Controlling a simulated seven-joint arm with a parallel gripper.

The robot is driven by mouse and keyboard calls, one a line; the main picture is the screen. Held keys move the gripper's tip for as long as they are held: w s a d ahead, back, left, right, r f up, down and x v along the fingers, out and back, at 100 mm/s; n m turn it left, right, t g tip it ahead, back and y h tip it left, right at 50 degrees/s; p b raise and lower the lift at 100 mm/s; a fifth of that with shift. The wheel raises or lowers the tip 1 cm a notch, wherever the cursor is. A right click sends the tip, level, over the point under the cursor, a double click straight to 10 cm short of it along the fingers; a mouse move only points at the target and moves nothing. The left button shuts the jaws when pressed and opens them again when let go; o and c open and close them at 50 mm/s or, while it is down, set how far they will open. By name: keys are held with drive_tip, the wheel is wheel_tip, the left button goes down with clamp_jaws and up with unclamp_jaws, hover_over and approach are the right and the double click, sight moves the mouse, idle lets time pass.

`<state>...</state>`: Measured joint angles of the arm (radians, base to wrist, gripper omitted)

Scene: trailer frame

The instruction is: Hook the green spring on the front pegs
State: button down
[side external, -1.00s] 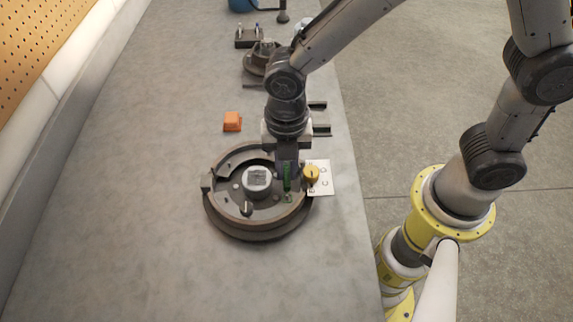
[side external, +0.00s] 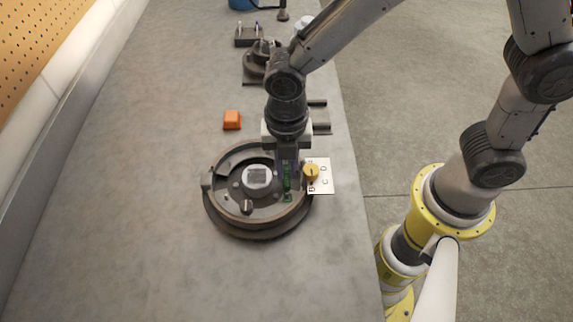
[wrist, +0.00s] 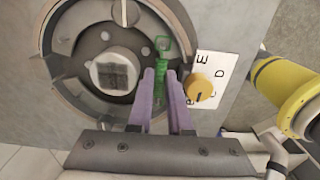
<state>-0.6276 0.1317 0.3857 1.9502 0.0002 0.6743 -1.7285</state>
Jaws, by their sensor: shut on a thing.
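The green spring (wrist: 160,88) is between the purple fingers of my gripper (wrist: 161,76) in the wrist view, with its looped end reaching past the fingertips. My gripper is shut on it. In the side view the spring (side external: 287,184) stands just below my gripper (side external: 288,172), over the right part of the round brake drum assembly (side external: 250,232). The drum has a grey hub (side external: 257,178) at its centre, also visible in the wrist view (wrist: 118,72). A small peg (side external: 246,206) shows at the drum's front. I cannot tell whether the spring touches any peg.
A yellow knob (side external: 311,171) sits on a white lettered card (side external: 322,184) right beside the drum. An orange block (side external: 232,120) lies behind it. Dark fixtures (side external: 262,60) stand farther back. The bench's left and front areas are clear.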

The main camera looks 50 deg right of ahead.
idle(0.3)
drive_tip(key=c, duration=0.8)
unclamp_jaws()
drive_tip(key=shift+c, duration=1.4)
drive_tip(key=shift+r, duration=3.45)
